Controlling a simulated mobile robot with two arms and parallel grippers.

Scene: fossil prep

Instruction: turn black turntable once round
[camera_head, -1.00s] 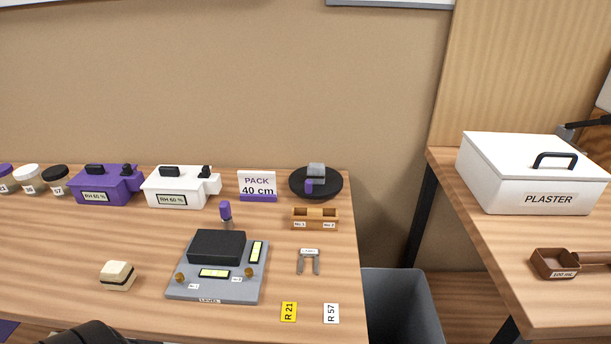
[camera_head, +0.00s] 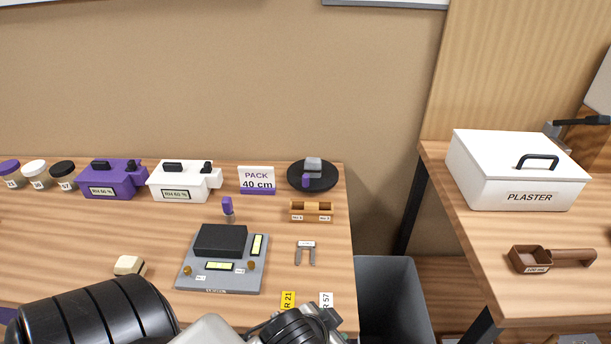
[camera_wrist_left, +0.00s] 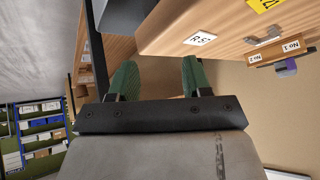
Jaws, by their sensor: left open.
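The black turntable (camera_head: 325,180) is a round dark disc at the back right corner of the left table. A grey block with a purple part (camera_head: 312,168) sits on it. My left arm comes in at the bottom of the head view, below the turntable and well apart from it; its fingertips are not visible there. In the left wrist view my left gripper (camera_wrist_left: 158,80) is open and empty, its green finger pads apart, near the table's edge. The turntable cannot be made out in that view. My right gripper is in neither view.
A wooden holder (camera_head: 311,211) stands just in front of the turntable, and a PACK 40 cm sign (camera_head: 257,180) to its left. A grey device (camera_head: 222,260) sits mid-table. A grey bin (camera_head: 393,300) stands in the gap before the right table with the PLASTER box (camera_head: 515,175).

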